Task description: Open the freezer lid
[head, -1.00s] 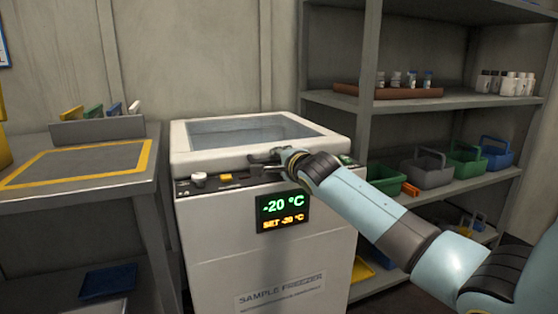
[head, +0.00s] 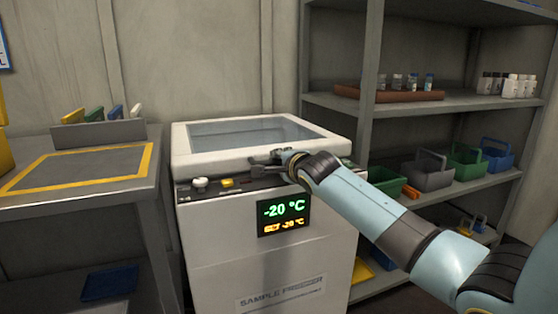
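The white sample freezer (head: 215,245) stands in the middle of the head view. Its lid (head: 182,148), with a glass window, lies down on the body. A display on its front reads -20 °C. My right gripper (head: 262,160) is at the front edge of the lid, near its middle, just above the control strip. Its fingers are small and partly hidden by the wrist, so I cannot tell whether they are open or closed on the lid's handle. My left gripper is out of view.
A grey table (head: 148,180) with a yellow-outlined area stands left of the freezer. A grey shelf unit (head: 330,101) with bottles, a brown tray (head: 385,95) and coloured baskets stands to the right. A knob (head: 199,183) and yellow button (head: 227,183) sit on the control strip.

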